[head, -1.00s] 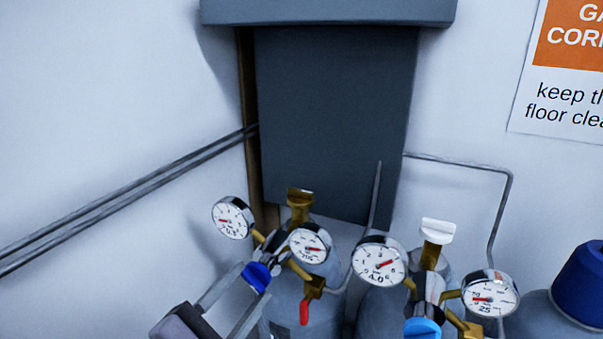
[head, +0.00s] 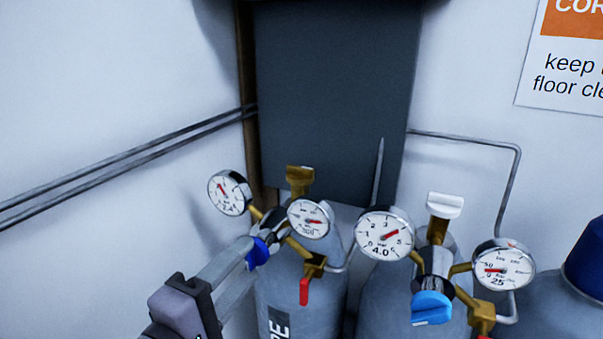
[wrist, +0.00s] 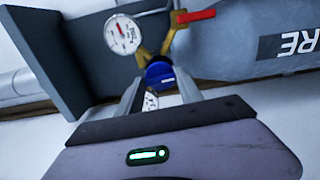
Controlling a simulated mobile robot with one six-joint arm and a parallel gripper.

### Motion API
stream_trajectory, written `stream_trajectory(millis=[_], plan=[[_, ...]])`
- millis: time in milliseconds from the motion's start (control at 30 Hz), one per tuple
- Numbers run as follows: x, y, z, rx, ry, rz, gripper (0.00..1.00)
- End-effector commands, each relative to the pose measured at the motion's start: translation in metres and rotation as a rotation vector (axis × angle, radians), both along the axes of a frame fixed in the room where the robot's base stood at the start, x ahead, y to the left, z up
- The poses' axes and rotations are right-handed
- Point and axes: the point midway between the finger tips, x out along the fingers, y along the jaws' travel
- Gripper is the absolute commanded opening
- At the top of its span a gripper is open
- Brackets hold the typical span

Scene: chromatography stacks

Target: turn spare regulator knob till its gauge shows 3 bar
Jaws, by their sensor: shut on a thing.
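The spare regulator's dark blue knob (head: 258,254) sits at the front of the left cylinder's regulator; it also shows in the wrist view (wrist: 160,75). My gripper (head: 250,252) reaches in from the lower left and is shut on the knob. The regulator's left gauge (head: 229,193) has its needle pointing up and left; its small printed reading looks like 2.4. Its right gauge (head: 310,219) has the needle pointing right. In the wrist view the left gauge (wrist: 151,101) is mostly hidden between my fingers. The grey cylinder (head: 285,285) bears letters ending in "RE".
A red-handled valve (head: 304,291) hangs just right of the knob. A second regulator with a light blue knob (head: 432,308) and a gauge reading 4.0 (head: 384,234) stands close on the right. Pipes (head: 130,160) run along the left wall.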

Motion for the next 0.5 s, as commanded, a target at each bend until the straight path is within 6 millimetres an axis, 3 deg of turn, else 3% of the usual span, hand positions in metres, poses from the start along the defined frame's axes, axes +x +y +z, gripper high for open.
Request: stream_trajectory(millis=[500], plan=[[0.0004, 0.0005, 0.0013, 0.040, -0.019, 0.002, 0.03]])
